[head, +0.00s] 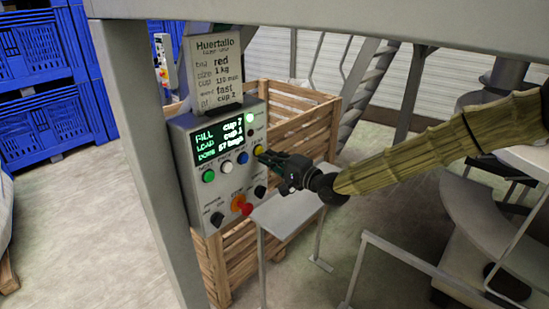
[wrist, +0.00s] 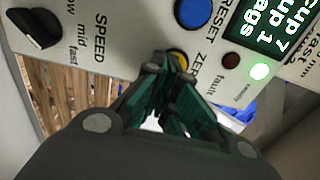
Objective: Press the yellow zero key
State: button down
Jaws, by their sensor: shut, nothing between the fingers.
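The yellow zero key (head: 258,150) sits on the right side of a grey control box, at the end of a row of round keys. In the wrist view the yellow key (wrist: 179,56) shows partly behind the fingertips, under the word beginning "ZE". My gripper (head: 262,157) is shut and empty, with its tips at or just in front of the key. In the wrist view the closed fingertips (wrist: 171,66) overlap the key's lower edge. I cannot tell whether they touch it.
The control box (head: 188,150) also carries a lit screen (head: 219,138), a blue key (head: 243,158), a white key (head: 226,167), a green key (head: 208,176), a red-orange stop knob (head: 241,205) and black dials. A wooden crate (head: 300,110) stands behind. A grey post (head: 150,160) stands left.

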dwell(0.4)
jog(key=shift+w+a+r+b, duration=0.15)
jog(key=shift+w+a+b, duration=0.4)
jog(key=shift+b, duration=0.3)
jog(key=shift+s, duration=0.1)
jog(key=b+v, duration=0.4)
jog(key=v, duration=1)
jog(key=shift+f, duration=0.2)
